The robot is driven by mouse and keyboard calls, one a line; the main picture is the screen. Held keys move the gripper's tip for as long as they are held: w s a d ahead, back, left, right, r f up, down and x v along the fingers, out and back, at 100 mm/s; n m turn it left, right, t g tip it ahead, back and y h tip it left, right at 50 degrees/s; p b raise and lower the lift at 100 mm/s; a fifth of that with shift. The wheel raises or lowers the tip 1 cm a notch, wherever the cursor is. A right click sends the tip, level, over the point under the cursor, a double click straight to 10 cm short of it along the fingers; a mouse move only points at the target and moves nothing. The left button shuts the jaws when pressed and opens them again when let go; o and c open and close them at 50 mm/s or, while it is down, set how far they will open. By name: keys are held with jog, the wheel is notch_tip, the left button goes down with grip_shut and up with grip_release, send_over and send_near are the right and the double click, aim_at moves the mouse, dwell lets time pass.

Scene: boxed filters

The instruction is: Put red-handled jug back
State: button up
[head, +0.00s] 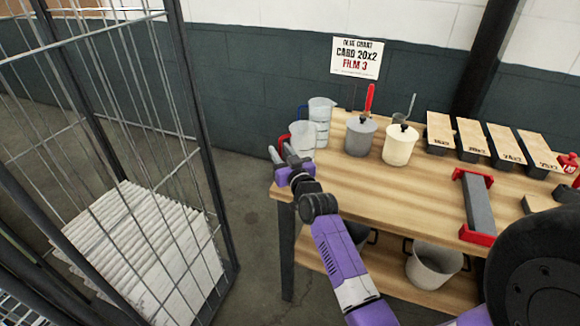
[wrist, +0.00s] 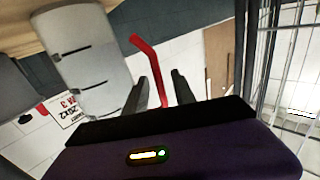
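The red-handled jug (head: 302,139) is a translucent white jug standing at the back left of the wooden table, its red handle on its left side. In the wrist view its pale body (wrist: 76,52) is at the upper left and the red handle (wrist: 143,66) hangs in the middle. My gripper (head: 277,152) is at the handle, over the table's left edge. In the wrist view its two fingers (wrist: 160,88) are apart, one on each side of the red handle, with gaps visible. The handle's lower end is hidden behind the gripper body.
A blue-handled jug (head: 321,110) stands right behind. A grey pot (head: 360,138) and a cream pot (head: 399,147) are to the right. A wire cage (head: 192,120) with stacked white filters (head: 140,245) is left of the table. A sign (head: 357,58) hangs on the wall.

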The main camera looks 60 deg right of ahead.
jog(key=s+a+f+n+y+b, duration=0.15)
jog(key=s+a, duration=0.25)
jog(key=a, duration=0.6)
jog(key=s+a+f+n+t+y, duration=0.1)
jog(key=s+a+f+y, duration=0.15)
jog(key=s+a, duration=0.45)
jog(key=s+a+f+n+y, duration=0.1)
jog(key=s+a+f, duration=0.15)
jog(key=a, duration=0.95)
jog(key=s+a+r+n+y, duration=0.2)
jog(key=s+a+y, duration=0.1)
jog(key=s+a, duration=0.4)
jog(key=s+a+r+n+y, duration=0.3)
jog(key=s+a, duration=0.5)
jog(key=s, duration=0.1)
jog(key=shift+s+r+y, duration=0.15)
jog(key=shift+s+y, duration=0.15)
jog(key=shift+y, duration=0.1)
jog(key=shift+a, duration=0.1)
